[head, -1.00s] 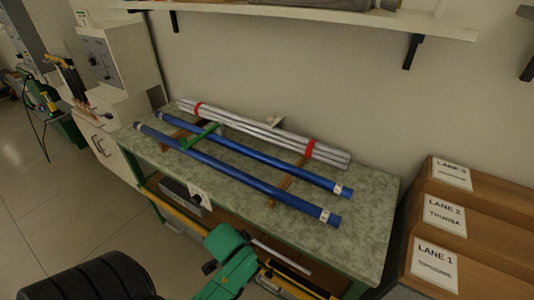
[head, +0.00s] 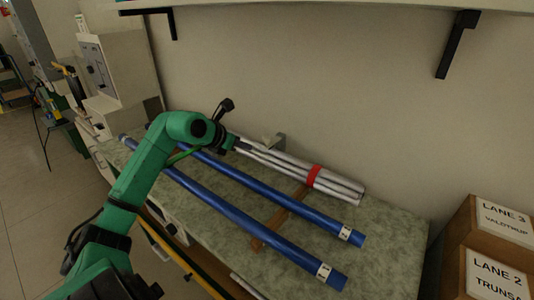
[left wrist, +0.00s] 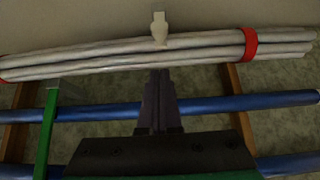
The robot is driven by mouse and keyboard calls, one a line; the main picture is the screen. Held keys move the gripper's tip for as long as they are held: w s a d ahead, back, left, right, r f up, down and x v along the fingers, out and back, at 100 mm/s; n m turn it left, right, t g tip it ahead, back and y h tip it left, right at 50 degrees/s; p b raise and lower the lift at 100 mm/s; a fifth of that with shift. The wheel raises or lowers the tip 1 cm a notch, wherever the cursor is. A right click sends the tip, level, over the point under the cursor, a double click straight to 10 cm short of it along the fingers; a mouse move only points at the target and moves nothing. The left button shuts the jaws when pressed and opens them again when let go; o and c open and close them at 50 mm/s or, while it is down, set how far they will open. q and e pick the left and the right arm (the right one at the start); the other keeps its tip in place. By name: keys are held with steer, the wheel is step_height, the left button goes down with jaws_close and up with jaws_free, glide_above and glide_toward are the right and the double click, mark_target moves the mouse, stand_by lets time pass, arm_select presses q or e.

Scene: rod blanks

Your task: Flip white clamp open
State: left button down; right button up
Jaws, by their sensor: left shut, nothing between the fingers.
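The white clamp (head: 272,141) stands at the back of the bench, behind the bundle of grey rods (head: 300,170). In the left wrist view its pale upright lever (left wrist: 160,27) rises just behind the bundle, straight ahead of the fingers. My left gripper (head: 243,147) is at the near side of the bundle, its fingers shut and empty. In the left wrist view the fingertips (left wrist: 160,75) point at the bundle, below the lever and apart from it. The clamp's lower part is hidden by the rods. My right gripper is not in view.
Two blue rods (head: 240,220) lie in front of the bundle on wooden supports (head: 280,217). A green clamp (left wrist: 47,130) crosses the blue rod at left. A shelf bracket (head: 457,45) hangs above. Lane boxes (head: 490,262) stand at right.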

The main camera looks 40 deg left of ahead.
mark_target(266, 153)
arm_select(q)
steer(key=p+x, duration=0.2)
steer(key=x, duration=0.7)
steer(key=shift+d+p, duration=0.2)
steer(key=shift+p, duration=0.1)
steer(key=shift+w+f, duration=0.25)
steer(key=shift+f, duration=0.05)
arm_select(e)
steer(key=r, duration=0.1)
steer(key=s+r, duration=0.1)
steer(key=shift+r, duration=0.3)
arm_select(q)
steer(key=shift+r, duration=0.1)
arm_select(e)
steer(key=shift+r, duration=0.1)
